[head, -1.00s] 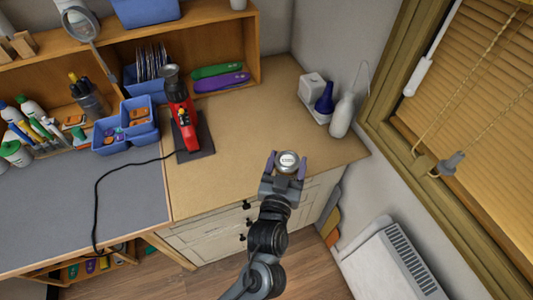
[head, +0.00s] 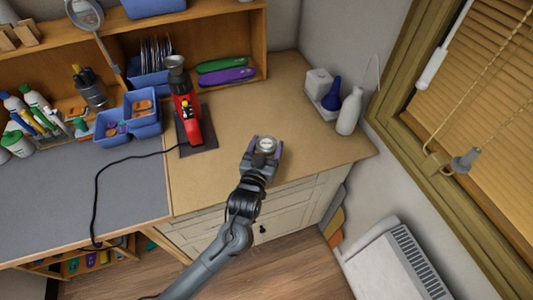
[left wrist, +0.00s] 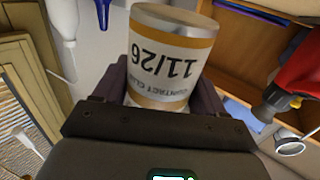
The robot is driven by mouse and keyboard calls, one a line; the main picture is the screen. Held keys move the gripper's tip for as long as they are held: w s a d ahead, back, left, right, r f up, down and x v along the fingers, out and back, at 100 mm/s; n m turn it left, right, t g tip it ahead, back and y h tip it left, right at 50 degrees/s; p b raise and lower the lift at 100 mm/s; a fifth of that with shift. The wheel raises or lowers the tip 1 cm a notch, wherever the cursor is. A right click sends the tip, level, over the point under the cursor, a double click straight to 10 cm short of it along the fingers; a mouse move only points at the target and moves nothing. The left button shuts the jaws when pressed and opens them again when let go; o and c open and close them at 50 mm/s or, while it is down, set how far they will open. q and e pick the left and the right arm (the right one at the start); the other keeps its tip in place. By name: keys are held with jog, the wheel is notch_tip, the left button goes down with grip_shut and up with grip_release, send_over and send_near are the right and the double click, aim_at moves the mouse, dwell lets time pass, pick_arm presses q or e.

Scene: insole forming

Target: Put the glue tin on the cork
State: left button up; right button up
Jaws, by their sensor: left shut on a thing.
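The glue tin (head: 267,145) is a small round tin with a silver top, held in my left gripper (head: 263,152). In the left wrist view the tin (left wrist: 168,62) has a white and tan label reading "11/26", upside down in the picture. My left gripper (left wrist: 165,95) is shut around its sides. Seen from the head, gripper and tin are over the front part of the tan, cork-coloured worktop (head: 230,110). The gap beneath the tin cannot be judged. I cannot tell a separate cork piece from this surface. My right gripper is not in view.
A red tool (head: 187,118) stands on a dark mat left of the gripper, its black cord crossing the grey mat (head: 90,200). Blue bins (head: 128,123) are farther left. A white bottle (head: 349,112) and blue bulb (head: 332,96) stand at the right. The worktop's middle is clear.

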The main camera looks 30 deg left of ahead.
pick_arm(q)
jog(key=shift+f+b, duration=0.3)
jog(key=shift+f, duration=1.35)
jog(key=shift+f, duration=0.15)
jog(key=o, duration=1.2)
jog(key=shift+s, duration=0.15)
jog(key=s, duration=0.4)
jog(key=s+d, duration=0.1)
jog(key=s, duration=0.2)
jog(key=s+d+p, duration=0.1)
jog(key=s, duration=0.3)
jog(key=shift+s+d, duration=0.2)
jog(key=shift+s, duration=0.1)
jog(key=shift+r, duration=0.2)
